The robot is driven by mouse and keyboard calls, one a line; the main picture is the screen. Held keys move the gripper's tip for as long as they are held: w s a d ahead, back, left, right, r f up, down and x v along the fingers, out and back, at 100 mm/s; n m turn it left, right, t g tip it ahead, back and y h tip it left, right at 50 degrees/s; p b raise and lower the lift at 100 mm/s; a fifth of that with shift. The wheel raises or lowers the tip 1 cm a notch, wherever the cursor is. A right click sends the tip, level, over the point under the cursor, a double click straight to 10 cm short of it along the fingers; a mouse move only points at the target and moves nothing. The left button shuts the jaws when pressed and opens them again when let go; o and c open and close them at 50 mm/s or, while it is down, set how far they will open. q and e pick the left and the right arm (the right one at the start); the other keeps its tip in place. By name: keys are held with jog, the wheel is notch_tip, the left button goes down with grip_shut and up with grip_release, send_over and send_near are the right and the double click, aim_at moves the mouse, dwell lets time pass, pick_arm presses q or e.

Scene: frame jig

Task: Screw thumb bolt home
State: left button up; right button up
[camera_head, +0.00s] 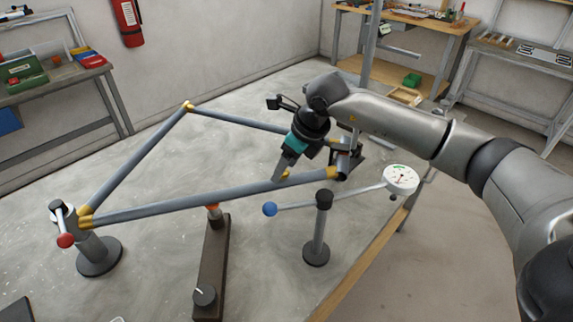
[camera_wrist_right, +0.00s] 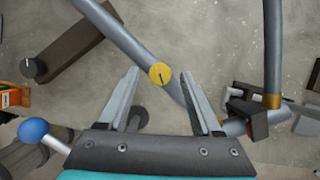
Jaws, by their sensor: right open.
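My right gripper (camera_head: 279,174) points down at the tube. I cannot tell how deep the bolt sits. My left gripper is not in view.
A dark bar support (camera_head: 211,265) is under the tube. A red-knobbed clamp (camera_head: 66,240) holds the left corner. The frame's middle is free.

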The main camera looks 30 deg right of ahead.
grip_shut()
dwell(0.3)
jog(key=shift+m, duration=0.3)
jog(key=shift+a+m+h, duration=0.15)
jog(key=shift+m+h, duration=0.35)
jog(key=shift+m, duration=0.6)
jog(key=shift+a+m+t+h+b, duration=0.15)
jog(key=shift+m+h+b, duration=0.15)
jog(key=shift+m, duration=0.5)
jog(key=shift+m+t+h+b, duration=0.2)
jog(key=shift+m+h, duration=0.2)
jog(key=shift+m, duration=0.4)
jog(key=shift+r, duration=0.1)
grip_release()
jog(key=shift+s, duration=0.1)
